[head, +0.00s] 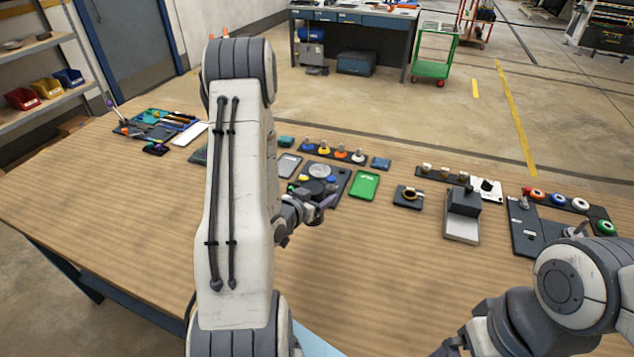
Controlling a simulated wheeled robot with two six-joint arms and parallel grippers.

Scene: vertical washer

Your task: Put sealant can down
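I cannot pick out a sealant can for certain in the head view. My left arm rises from the bottom and bends over the table. Its gripper (318,207) is low over the table's middle, beside a dark board (340,180) with round parts. A small purplish piece (329,200) shows at the fingers. I cannot tell whether it is held or lies behind them. The finger opening is too small and hidden to read. My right arm shows at the lower right, and I cannot make out its gripper.
The wooden table (120,220) is clear at the front and left. Along its back stand a green tray (364,185), a rack with several coloured pieces (340,153), a grey block on a plate (463,203) and a dark board with coloured rings (524,232). Shelves with bins stand left.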

